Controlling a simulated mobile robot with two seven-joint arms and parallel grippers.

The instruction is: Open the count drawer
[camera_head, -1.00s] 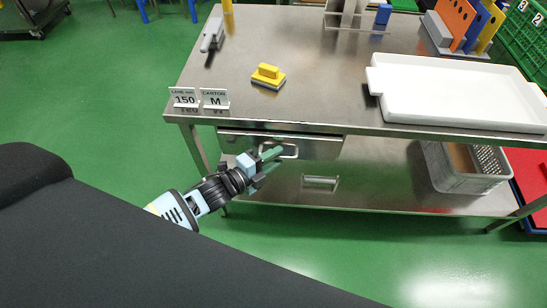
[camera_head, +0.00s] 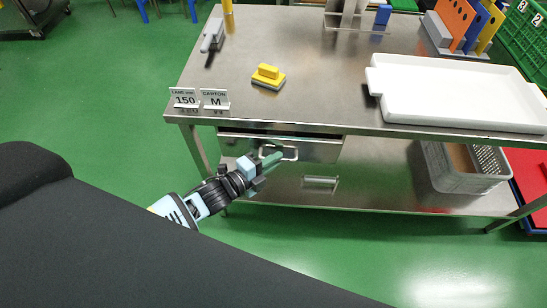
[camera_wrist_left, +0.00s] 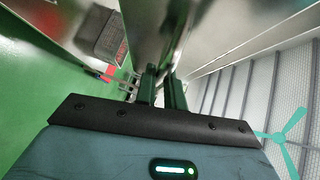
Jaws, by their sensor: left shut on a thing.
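The count drawer (camera_head: 322,153) is a steel drawer under the left part of the tabletop, with a dark line along its top edge. A bar handle (camera_head: 292,153) is on its front. My left gripper (camera_head: 271,159) has green fingers closed on this handle, partly covering it. In the left wrist view my left gripper's fingers (camera_wrist_left: 163,90) are close together in front of a blurred metal surface; the grip on the handle is hard to make out there. I cannot tell whether the drawer stands slightly out. My right gripper is not in view.
The steel tabletop (camera_head: 310,90) holds a yellow-topped block (camera_head: 268,76), signs reading 150 (camera_head: 185,100) and M (camera_head: 215,101), and a white tray (camera_head: 455,125). A grey crate (camera_head: 450,180) stands on the lower shelf (camera_head: 390,198). Green floor (camera_head: 110,100) is clear at left.

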